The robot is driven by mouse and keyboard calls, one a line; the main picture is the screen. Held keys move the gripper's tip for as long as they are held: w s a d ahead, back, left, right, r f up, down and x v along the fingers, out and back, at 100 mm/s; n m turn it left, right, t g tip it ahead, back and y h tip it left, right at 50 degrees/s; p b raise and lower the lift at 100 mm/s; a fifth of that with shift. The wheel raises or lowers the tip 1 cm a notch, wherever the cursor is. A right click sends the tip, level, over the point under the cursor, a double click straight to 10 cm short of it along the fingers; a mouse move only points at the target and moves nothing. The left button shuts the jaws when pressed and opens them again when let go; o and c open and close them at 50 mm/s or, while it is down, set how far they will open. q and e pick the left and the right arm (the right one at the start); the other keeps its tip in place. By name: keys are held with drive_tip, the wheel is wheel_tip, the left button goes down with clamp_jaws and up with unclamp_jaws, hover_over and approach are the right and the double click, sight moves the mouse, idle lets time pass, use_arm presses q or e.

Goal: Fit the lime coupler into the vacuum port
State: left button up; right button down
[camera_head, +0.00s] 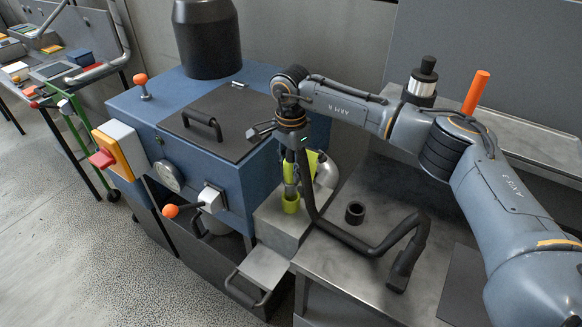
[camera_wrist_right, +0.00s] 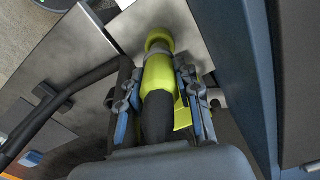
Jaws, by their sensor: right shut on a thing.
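The lime coupler (camera_wrist_right: 160,72) is between the two fingers of my right gripper (camera_wrist_right: 158,84) in the right wrist view. My right gripper (camera_head: 291,172) is shut on it and points down over a steel block beside the blue machine. Lime parts of the coupler (camera_head: 312,160) show around the fingers in the head view. A lime collar (camera_wrist_right: 158,37) stands on the steel at the coupler's far end; it also shows in the head view (camera_head: 290,206). I take it for the vacuum port. The coupler lines up with it, but I cannot tell whether it is inside. My left gripper is out of view.
A bent black hose (camera_head: 372,249) runs from near my right gripper over the steel bench (camera_head: 345,262). A loose black ring (camera_head: 355,212) lies behind it. The blue machine (camera_head: 212,160) stands close on the left. An orange cylinder (camera_head: 475,92) stands at the back right.

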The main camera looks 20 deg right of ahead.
sight(291, 183)
drive_tip(key=shift+b, duration=0.35)
idle(0.8)
drive_tip(key=shift+f+b, duration=2)
drive_tip(key=shift+f, duration=0.75)
drive_tip(key=c, duration=0.9)
unclamp_jaws()
drive_tip(key=shift+o, duration=0.2)
wheel_tip(291, 183, up, 12)
drive_tip(key=shift+r, duration=0.1)
drive_tip(key=shift+f, duration=0.2)
